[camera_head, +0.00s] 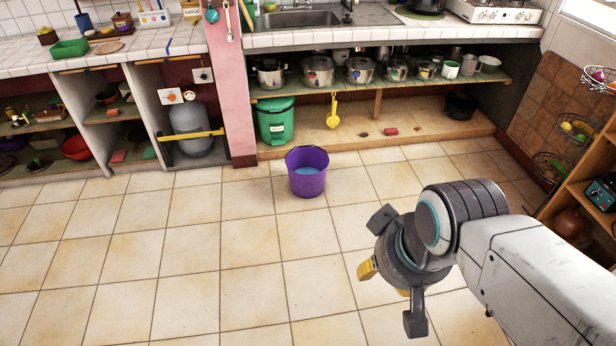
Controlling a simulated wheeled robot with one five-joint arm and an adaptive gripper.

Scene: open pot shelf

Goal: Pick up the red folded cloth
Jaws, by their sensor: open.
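A purple bucket (306,172) stands on the floor before the ledge. A green bin (275,121) stands on the ledge, a dark pot (460,107) at its right end. Pots line the shelf (440,88) above. A wooden rack (590,190) stands right. The left floor is clear.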

